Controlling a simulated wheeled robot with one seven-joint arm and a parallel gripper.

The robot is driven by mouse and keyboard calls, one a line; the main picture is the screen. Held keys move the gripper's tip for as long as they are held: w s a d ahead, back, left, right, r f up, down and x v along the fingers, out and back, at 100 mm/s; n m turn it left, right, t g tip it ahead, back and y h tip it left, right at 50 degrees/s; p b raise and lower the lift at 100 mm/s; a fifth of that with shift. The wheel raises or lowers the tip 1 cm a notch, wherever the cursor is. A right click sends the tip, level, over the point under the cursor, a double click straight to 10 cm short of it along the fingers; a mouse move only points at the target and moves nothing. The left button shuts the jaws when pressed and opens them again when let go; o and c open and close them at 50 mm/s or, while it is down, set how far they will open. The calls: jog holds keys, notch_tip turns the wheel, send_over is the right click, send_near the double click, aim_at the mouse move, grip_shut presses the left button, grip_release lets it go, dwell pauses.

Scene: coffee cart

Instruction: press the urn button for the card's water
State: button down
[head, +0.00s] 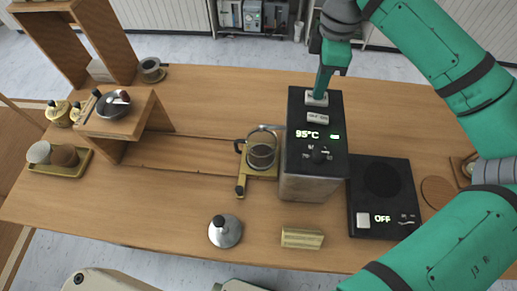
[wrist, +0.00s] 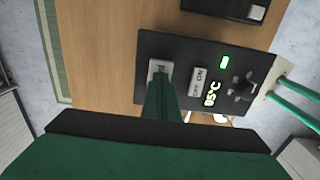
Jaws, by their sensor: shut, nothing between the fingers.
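The urn (head: 307,182) is a steel box with a black top panel. Its display reads 95°C beside a lit green light. The panel carries a dial knob (head: 318,156), an ON/OFF switch (head: 317,118) and a pale button (head: 316,100) at its far end. The wrist view also shows the button (wrist: 153,69), the switch (wrist: 197,80) and the dial (wrist: 241,89). My gripper (head: 320,92) is shut and empty, pointing down with its tips at the pale button and hiding part of it. I cannot tell whether the button is pressed down. No readable card shows.
A glass vessel (head: 262,152) stands on a yellow stand left of the urn. A black hotplate or scale (head: 381,181) reading OFF stands to the right. A steel tamper-like piece (head: 225,233) and a brass block (head: 302,238) lie in front.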

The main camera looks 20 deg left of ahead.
jog(key=shift+w+r, duration=0.15)
jog(key=shift+r, duration=0.7)
jog(key=shift+d, duration=0.1)
dwell(1.5)
jog(key=shift+f, duration=0.3)
jog(key=shift+f, duration=0.2)
